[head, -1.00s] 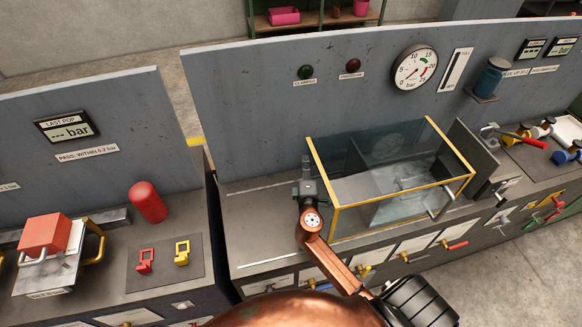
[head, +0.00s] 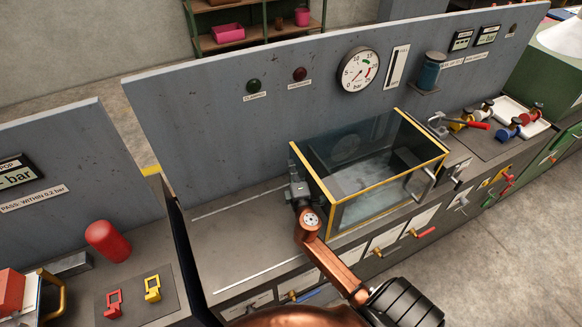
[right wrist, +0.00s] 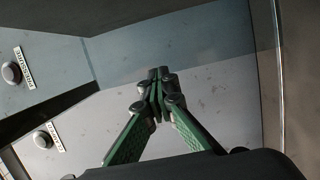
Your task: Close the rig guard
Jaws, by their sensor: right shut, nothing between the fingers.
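The rig guard (head: 391,205) is a clear box with yellow edges on the grey bench. It covers the middle-right of the bench, below the gauge. A metal bar handle (head: 424,186) shows at its front right. My right gripper (right wrist: 158,80) is shut and empty, with green fingers together in the right wrist view. In the head view my right arm reaches to the guard's left end, and its wrist is close beside the left yellow frame. The fingertips are hard to make out there, so I cannot tell whether they touch the guard. My left gripper is not in view.
A back panel carries a pressure gauge (head: 360,71), a green lamp (head: 254,85) and a red lamp (head: 300,74). A red-handled clamp (head: 465,123) and several valves (head: 508,130) lie right of the guard. The bench left of the guard (head: 235,235) is clear.

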